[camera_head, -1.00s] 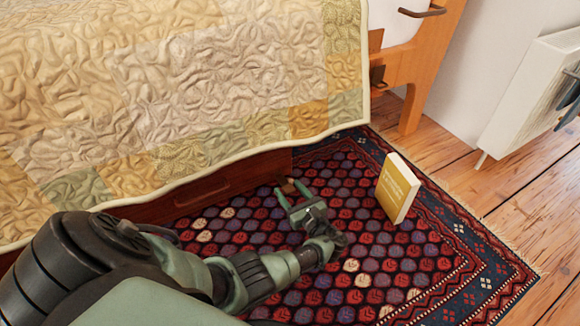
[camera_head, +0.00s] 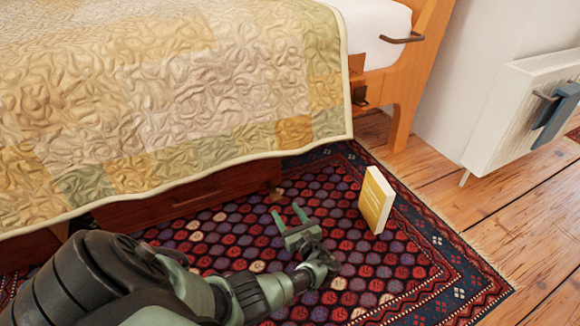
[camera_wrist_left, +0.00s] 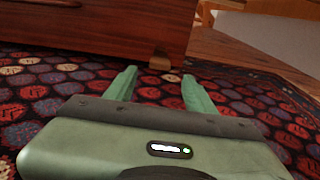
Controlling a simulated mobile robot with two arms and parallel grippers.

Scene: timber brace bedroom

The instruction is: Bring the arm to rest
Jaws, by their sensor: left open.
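My left gripper (camera_head: 288,218) is open and empty, low over the patterned rug (camera_head: 400,275). Its two green fingers point toward the red-brown wooden drawer front (camera_head: 190,198) under the bed. In the left wrist view the fingers (camera_wrist_left: 152,88) stand apart with only rug between them, and the wooden drawer (camera_wrist_left: 90,35) is just ahead. My left arm comes in from the lower left. My right gripper is not in view.
A yellow book (camera_head: 377,200) stands upright on the rug, right of the gripper. A quilted bed (camera_head: 180,90) fills the upper left. A wooden bed leg (camera_head: 402,115) and a white radiator (camera_head: 510,115) are at the right. Bare floorboards lie beyond the rug.

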